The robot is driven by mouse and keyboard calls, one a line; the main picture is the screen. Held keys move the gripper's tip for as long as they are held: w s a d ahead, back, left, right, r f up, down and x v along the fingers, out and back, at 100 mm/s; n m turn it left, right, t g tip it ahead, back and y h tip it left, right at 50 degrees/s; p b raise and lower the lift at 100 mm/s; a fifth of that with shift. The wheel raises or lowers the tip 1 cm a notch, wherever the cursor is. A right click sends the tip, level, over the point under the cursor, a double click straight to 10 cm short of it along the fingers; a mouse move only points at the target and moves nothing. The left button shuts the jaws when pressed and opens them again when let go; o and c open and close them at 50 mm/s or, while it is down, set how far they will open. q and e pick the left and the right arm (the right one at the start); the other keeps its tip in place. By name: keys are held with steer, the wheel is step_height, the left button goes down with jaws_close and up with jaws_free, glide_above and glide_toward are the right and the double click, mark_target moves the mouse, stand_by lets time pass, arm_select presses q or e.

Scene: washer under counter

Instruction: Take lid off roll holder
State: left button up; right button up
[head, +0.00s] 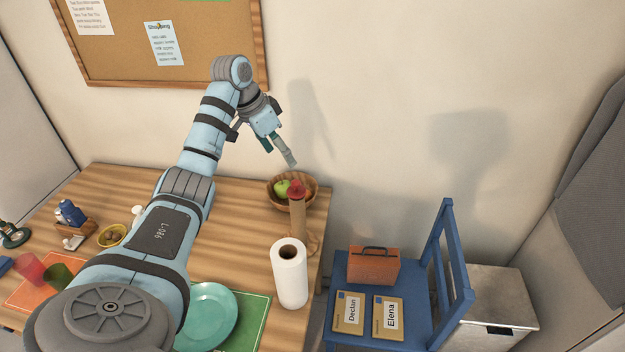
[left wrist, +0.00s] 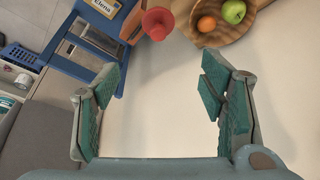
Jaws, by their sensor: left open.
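The roll holder (head: 298,222) is an upright wooden post near the table's right edge. Its red lid (head: 296,189) sits on top of the post. The red lid also shows in the left wrist view (left wrist: 158,22) at the top, beyond the fingertips. My left gripper (head: 279,151) is open and empty, above the lid and apart from it. In the left wrist view its fingers (left wrist: 160,75) are spread wide with only pale wall between them. My right gripper is not in view.
A white paper roll (head: 290,280) stands in front of the holder. A wooden fruit bowl (head: 312,196) is close behind it. A blue chair (head: 415,298) with an orange case (head: 373,266) and name cards stands right of the table. The teal plate (head: 212,315) lies at the front.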

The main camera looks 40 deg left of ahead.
arm_select(q)
glide_above(293, 183)
steer(key=s, duration=0.3)
step_height(293, 183, down, 6)
steer(key=x, duration=0.4)
steer(key=w+x, duration=0.1)
steer(key=x, duration=0.2)
steer(key=shift+w+a+r, duration=0.1)
steer(key=shift+a+r, duration=0.05)
steer(key=shift+a, duration=0.1)
steer(key=shift+f, duration=0.2)
steer(key=shift+s+a+r, duration=0.1)
steer(key=shift+s+r, duration=0.1)
steer(key=shift+s, duration=0.2)
steer(key=c, duration=1)
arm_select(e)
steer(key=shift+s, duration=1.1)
